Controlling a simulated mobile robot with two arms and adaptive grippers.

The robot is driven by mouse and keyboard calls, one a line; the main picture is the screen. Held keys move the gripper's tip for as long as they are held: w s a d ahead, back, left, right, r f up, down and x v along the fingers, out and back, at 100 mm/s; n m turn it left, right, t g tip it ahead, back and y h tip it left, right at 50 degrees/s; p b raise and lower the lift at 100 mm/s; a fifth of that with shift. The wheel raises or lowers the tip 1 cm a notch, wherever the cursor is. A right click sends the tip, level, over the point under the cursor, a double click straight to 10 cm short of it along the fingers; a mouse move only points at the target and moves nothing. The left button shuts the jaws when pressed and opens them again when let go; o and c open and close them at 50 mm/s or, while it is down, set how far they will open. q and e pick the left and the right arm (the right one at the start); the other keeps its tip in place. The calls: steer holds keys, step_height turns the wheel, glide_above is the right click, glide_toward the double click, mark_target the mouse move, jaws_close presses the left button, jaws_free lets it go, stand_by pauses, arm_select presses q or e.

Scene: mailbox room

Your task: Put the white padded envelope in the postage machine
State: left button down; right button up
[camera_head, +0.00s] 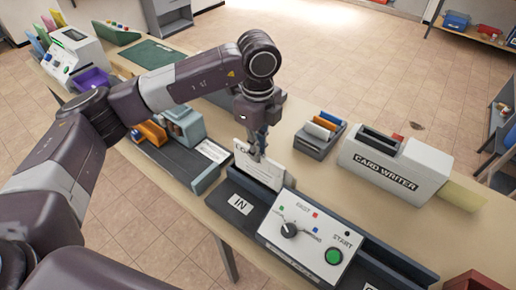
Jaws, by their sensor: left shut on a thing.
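The white padded envelope (245,161) is upright, with dark print on its upper part. My left gripper (258,154) points down and is shut on its top edge. The envelope is at the IN end of the dark grey machine (238,204), which I take as the postage machine. Its lower edge is hidden by the machine's raised wall, so I cannot tell how deep it sits. The machine's light panel (303,239) carries a black dial (289,230), coloured dots and a green START button (333,257). My right gripper is not in view.
A white CARD WRITER (395,167) stands to the right on the table, with a small card rack (321,135) beside it. Left of the machine is a grey-blue device (187,130) on a dark base. A green mat (151,54) lies farther back.

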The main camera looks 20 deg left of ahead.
arm_select(q)
steer(key=shift+f+b, duration=0.3)
steer(key=shift+f, duration=0.3)
steer(key=shift+f, duration=0.1)
steer(key=shift+f+b, duration=1.2)
steer(key=shift+f, duration=0.25)
steer(key=c, duration=2)
jaws_free()
steer(key=shift+r, duration=0.1)
